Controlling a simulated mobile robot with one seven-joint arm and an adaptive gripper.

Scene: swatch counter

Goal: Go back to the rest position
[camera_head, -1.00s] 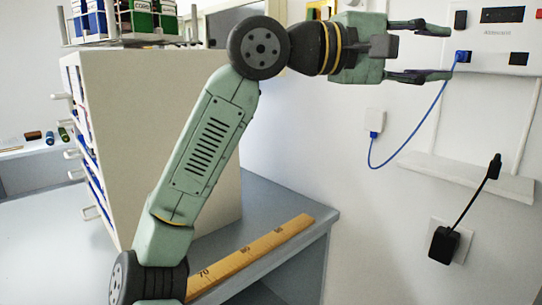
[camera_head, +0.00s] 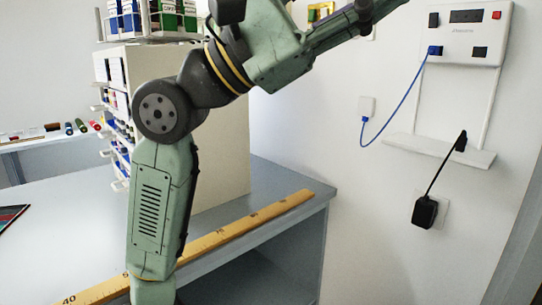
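My gripper (camera_head: 378,14) is at the top edge of the head view, tilted up to the right. One dark finger shows clearly; the rest of the fingers is overlapped or cut off by the frame, so the gap between them cannot be judged. No object shows at the visible fingertip. My gripper is left of the wall panel (camera_head: 466,47) and apart from it. A blue plug (camera_head: 435,50) sits in the panel's left side, and its blue cable (camera_head: 400,110) runs down to a small white wall box (camera_head: 367,105).
A white drawer cabinet (camera_head: 222,150) stands behind my arm on the grey counter (camera_head: 75,235). A yellow ruler (camera_head: 235,232) lies along the counter's front edge. A shelf (camera_head: 440,150) and a black adapter (camera_head: 425,211) project from the wall at the right.

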